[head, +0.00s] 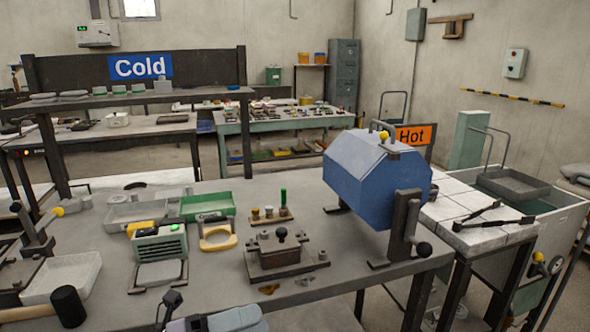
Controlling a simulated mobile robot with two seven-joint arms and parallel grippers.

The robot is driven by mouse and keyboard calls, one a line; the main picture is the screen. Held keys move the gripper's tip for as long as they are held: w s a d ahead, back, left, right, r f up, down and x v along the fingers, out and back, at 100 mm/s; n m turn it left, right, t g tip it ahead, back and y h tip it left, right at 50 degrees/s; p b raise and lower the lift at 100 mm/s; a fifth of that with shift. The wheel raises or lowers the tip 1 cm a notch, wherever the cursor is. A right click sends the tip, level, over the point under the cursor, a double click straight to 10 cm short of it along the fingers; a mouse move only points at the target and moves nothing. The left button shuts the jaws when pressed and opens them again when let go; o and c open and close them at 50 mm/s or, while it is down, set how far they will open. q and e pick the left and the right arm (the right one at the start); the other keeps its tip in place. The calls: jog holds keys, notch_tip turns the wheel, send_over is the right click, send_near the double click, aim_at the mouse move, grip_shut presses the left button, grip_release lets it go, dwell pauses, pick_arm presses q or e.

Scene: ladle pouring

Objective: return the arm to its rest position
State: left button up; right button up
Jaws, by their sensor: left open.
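My left gripper (172,302) shows at the bottom edge, left of centre, its dark fingers open and empty above the front of the grey workbench (330,215). Part of my blue-grey arm shows beside it at the bottom edge. The gripper touches nothing that I can see. My right gripper is not in view. I cannot make out a ladle. A mould block with black knobs (280,250) sits on the bench to the right of the gripper. The blue furnace-like drum (375,178) stands on its dark stand at the bench's right end.
A green-and-white device (158,243), a yellow-handled tool (217,235), a green tray (207,206) and a pale tray (62,277) stand on the bench. A mallet with a black head (68,306) lies at lower left. Black tongs (492,216) lie on the right-hand table.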

pick_arm(q)
jog(key=s+a+f+n+t+y+p, duration=0.1)
jog(key=a+f+n+t+y, duration=0.35)
jog(key=n, duration=0.65)
jog(key=a+f+n+t+y+p, duration=0.15)
jog(key=f+n+t+y, duration=0.4)
jog(key=n, duration=0.65)
jog(key=s+a+f+n+g+y, duration=0.2)
jog(key=s+a+f+n+y, duration=0.1)
jog(key=s+f+n, duration=0.3)
jog(key=s+a+f+n+g+y, duration=0.3)
jog(key=s+a+f+n+y, duration=0.1)
jog(key=s+f+n, duration=0.2)
jog(key=s+f, duration=0.1)
jog(key=s, duration=0.1)
jog(key=shift+s+f, duration=0.3)
